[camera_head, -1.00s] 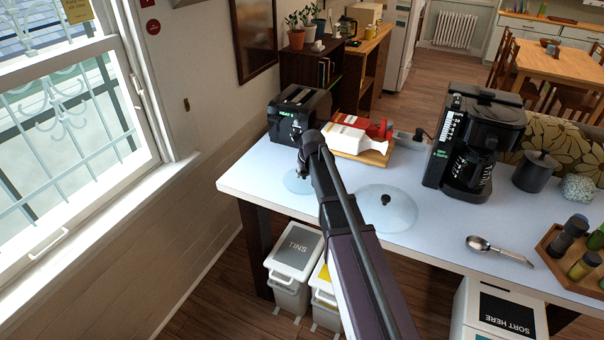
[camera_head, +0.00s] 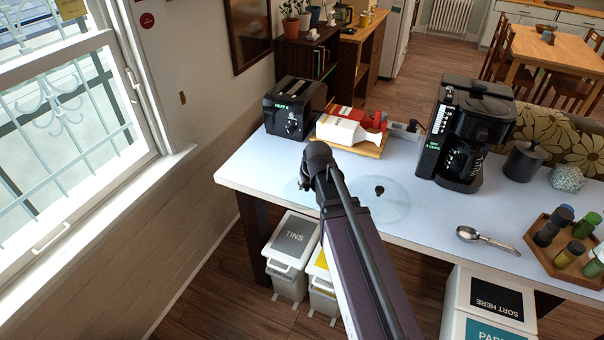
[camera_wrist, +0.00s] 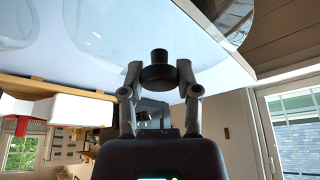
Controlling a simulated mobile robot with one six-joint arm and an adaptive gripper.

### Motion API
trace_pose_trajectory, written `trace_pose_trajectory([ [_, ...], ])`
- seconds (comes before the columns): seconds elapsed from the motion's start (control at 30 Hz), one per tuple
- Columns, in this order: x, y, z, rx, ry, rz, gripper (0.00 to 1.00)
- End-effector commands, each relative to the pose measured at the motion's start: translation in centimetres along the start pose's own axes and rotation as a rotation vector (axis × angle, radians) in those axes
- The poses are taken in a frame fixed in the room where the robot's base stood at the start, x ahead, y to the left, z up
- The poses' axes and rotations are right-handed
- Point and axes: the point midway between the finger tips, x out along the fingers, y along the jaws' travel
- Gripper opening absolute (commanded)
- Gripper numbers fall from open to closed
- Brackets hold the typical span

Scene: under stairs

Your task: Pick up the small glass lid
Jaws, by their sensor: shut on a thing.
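The small glass lid (camera_head: 294,190) is a faint clear disc near the left front of the white table, partly hidden by my arm in the head view. My gripper (camera_wrist: 159,74) is shut on its black knob (camera_wrist: 158,56), one finger on each side. In the wrist view the lid's clear glass (camera_wrist: 95,32) spreads beyond the knob, its right part over the table edge. I cannot tell whether the lid touches the table. In the head view my gripper (camera_head: 306,187) is over the lid and its fingertips are hardly visible.
A larger glass lid with a black knob (camera_head: 379,190) lies close to the right. Behind are a black toaster (camera_head: 296,107) and a board (camera_head: 352,146) with red and white items. A coffee maker (camera_head: 465,135) and a spoon (camera_head: 486,240) are further right. Bins (camera_head: 291,250) stand below.

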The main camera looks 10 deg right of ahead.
Motion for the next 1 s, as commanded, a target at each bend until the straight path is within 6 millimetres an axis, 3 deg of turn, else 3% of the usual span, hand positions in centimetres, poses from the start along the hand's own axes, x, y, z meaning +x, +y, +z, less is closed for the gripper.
trace_pose_trajectory([
  [0.23,-0.9,-0.4,1.7,0.0,0.0,0.0,0.0],
  [0.83,-1.0,-0.5,1.8,-0.001,0.0,0.0,0.0],
  [0.87,-1.0,-0.5,1.8,-0.001,0.0,0.0,0.39],
  [1.0,-1.0,-0.5,1.8,-0.001,0.0,0.0,0.0],
])
